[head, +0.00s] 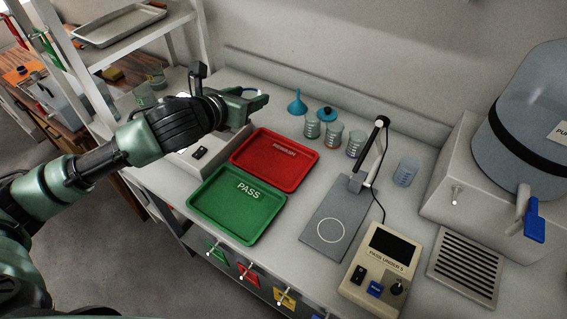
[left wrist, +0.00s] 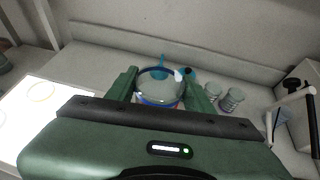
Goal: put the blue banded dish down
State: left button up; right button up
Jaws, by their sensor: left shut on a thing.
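The blue banded dish (left wrist: 158,90) is a round clear dish with a blue band, in the left wrist view. My left gripper (left wrist: 160,92) is shut on it, one finger on each side. In the head view my left gripper (head: 258,97) is above the back left of the bench, and only a bit of the dish's rim shows there. The green PASS tray (head: 237,204) and the red tray (head: 274,160) lie on the bench, nearer and to the right of the gripper. My right gripper is not in view.
A lit white panel (left wrist: 38,112) with a ring-shaped outline is left of the gripper. A blue funnel (head: 297,104) and several beakers stand behind the red tray. A grey plate with a lamp stand (head: 357,182), a beige meter (head: 383,272) and a large water container (head: 525,110) are to the right.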

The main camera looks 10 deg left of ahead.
pick_arm(q)
jog(key=s+d+f+m+h, duration=0.1)
jog(key=d+f+h, duration=0.1)
jog(key=d, duration=0.2)
send_over(267, 169)
notch_tip(267, 169, down, 13)
jog(key=shift+f+b, duration=0.1)
jog(key=shift+b, duration=0.2)
notch_tip(267, 169, down, 5)
jog(key=shift+r, duration=0.1)
jog(key=shift+f, duration=0.25)
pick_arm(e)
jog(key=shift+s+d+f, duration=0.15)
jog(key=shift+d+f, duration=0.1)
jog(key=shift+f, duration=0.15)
pick_arm(q)
jog(key=shift+f, duration=0.1)
jog(key=o, duration=1.3)
jog(key=shift+o, duration=0.2)
